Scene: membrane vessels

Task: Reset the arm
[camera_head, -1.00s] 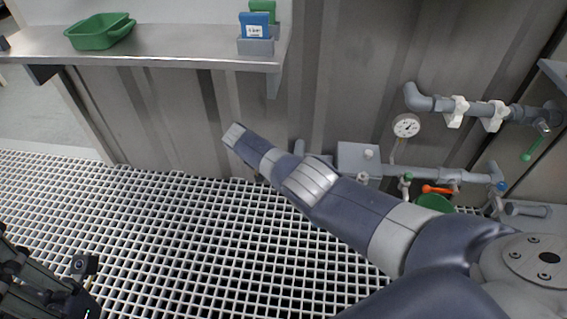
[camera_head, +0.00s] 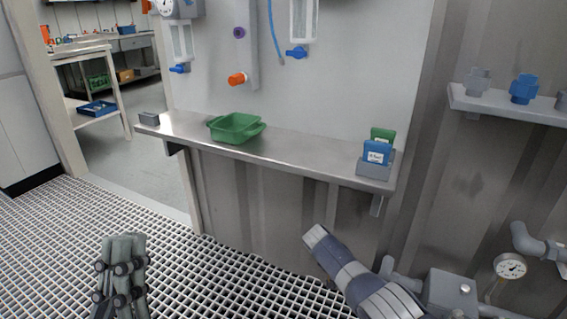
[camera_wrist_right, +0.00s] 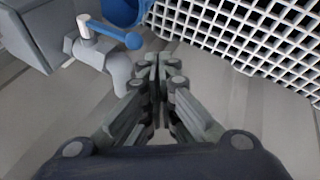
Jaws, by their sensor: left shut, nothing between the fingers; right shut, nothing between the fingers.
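My left gripper (camera_head: 122,268) shows at the lower left of the head view, over the floor grating. Its fingers are together and hold nothing. My right arm (camera_head: 345,270) comes in from the lower right of the head view, in front of the wall; its gripper is not seen there. In the right wrist view my right gripper (camera_wrist_right: 160,62) is shut and empty. Beyond its fingertips are a bare grey surface and the grating. A grey pipe fitting with a blue-knobbed lever (camera_wrist_right: 115,35) is close by at its upper left.
A steel shelf (camera_head: 300,158) carries a green tray (camera_head: 236,128) and a holder with a blue card box (camera_head: 376,152). A pressure gauge (camera_head: 510,267) and pipes are at the right. The floor grating (camera_head: 215,275) is clear around my left gripper.

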